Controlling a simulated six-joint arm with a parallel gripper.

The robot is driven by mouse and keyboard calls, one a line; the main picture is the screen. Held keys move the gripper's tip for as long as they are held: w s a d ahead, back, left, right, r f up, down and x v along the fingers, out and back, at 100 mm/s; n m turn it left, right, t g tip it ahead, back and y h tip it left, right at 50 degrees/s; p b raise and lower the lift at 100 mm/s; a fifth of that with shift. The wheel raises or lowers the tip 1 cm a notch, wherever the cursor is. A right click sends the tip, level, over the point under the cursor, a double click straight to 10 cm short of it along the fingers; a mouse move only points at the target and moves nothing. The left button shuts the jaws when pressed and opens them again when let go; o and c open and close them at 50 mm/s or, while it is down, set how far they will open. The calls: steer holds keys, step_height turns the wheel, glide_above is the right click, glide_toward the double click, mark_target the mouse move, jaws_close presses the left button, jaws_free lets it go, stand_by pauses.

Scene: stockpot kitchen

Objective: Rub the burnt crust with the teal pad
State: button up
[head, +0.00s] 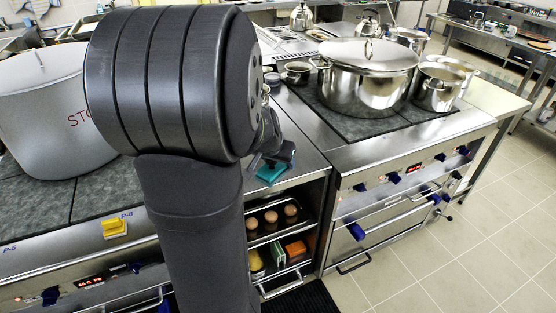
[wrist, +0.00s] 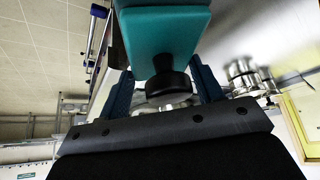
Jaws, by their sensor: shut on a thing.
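The teal pad (wrist: 165,38) fills the upper middle of the wrist view, with a black knob (wrist: 167,84) under it. My gripper (wrist: 166,90) has its blue fingers on both sides of the knob and is shut on it. In the head view the teal pad (head: 271,172) shows small at the end of my arm, over the steel counter between the two stoves, below my gripper (head: 277,158). Whether it touches the counter I cannot tell. I cannot make out the burnt crust in either view; my arm hides part of the counter.
A large grey stockpot (head: 48,120) with red lettering stands at left. A lidded steel pot (head: 368,78) and smaller pots (head: 438,88) stand on the right stove. Open shelves (head: 280,235) under the counter hold several items. The tiled floor (head: 470,235) at right is clear.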

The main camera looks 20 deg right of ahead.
steer(key=w+a+f+n+t+y, duration=0.1)
steer(key=w+a+n, duration=0.3)
steer(key=a, duration=0.7)
steer(key=w+a+f+n+y, duration=0.1)
steer(key=w+a+n+y, duration=0.1)
steer(key=w+a, duration=0.65)
steer(key=w+a+f+n+t+y, duration=0.1)
steer(key=w+a+n, duration=0.2)
steer(key=a, duration=1)
steer(key=shift+w+d+f, duration=0.1)
steer(key=shift+d+f, duration=0.05)
steer(key=shift+f, duration=1.3)
steer(key=shift+w+d+f, duration=0.1)
steer(key=shift+d+f, duration=0.05)
steer(key=shift+f, duration=1.3)
steer(key=shift+x, duration=0.8)
steer(key=shift+c, duration=0.5)
steer(key=shift+w, duration=4.95)
steer(key=shift+s+r, duration=0.1)
steer(key=shift+s, duration=5.3)
steer(key=shift+a, duration=1.5)
steer(key=shift+w, duration=5.3)
steer(key=shift+s, duration=5.15)
steer(key=shift+s+r, duration=0.15)
steer(key=shift+s, duration=0.05)
steer(key=shift+r, duration=3.95)
